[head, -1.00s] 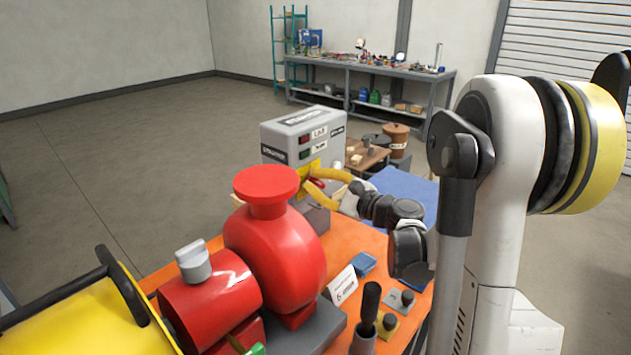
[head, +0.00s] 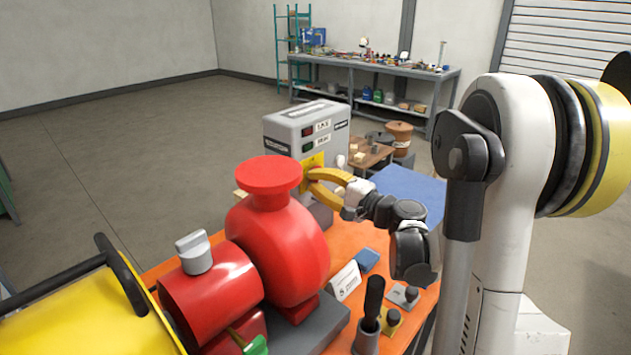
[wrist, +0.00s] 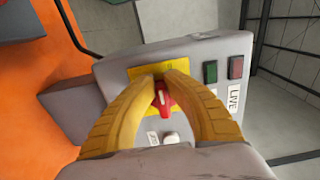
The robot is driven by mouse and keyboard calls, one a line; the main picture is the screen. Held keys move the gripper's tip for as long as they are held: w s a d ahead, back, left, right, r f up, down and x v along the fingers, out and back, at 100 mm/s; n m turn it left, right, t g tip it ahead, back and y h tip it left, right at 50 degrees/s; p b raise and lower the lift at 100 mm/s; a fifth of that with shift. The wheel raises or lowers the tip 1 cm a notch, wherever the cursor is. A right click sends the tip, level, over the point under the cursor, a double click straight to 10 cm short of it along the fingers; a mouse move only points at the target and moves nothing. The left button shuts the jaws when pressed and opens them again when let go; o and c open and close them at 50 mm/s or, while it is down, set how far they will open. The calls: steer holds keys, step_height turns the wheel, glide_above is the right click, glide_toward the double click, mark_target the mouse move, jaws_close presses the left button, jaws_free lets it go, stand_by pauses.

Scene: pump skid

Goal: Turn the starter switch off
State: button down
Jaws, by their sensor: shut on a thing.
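The grey starter box (head: 291,133) stands at the far end of the orange bench, behind the red pump. In the wrist view its face (wrist: 205,57) carries a yellow plate (wrist: 145,72) with a red switch knob (wrist: 162,98) bearing a pale mark. My gripper (wrist: 163,78) has its two yellow fingers closed in on either side of the red knob, shut on it. In the head view my gripper (head: 308,182) reaches the box from the right; its fingers hide the knob there.
The red pump (head: 275,235) stands close left of my gripper. A green lamp (wrist: 210,72), a red lamp (wrist: 236,67) and a white button (wrist: 171,138) sit near the knob. A white card (head: 345,282), blue block (head: 367,260) and black-handled tool (head: 374,297) are on the bench.

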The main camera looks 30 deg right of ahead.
stand_by(0.3)
steer(key=c, duration=1.4)
jaws_free()
steer(key=shift+s, duration=0.1)
steer(key=v, duration=1.1)
steer(key=shift+s+d, duration=0.15)
steer(key=shift+s, duration=0.25)
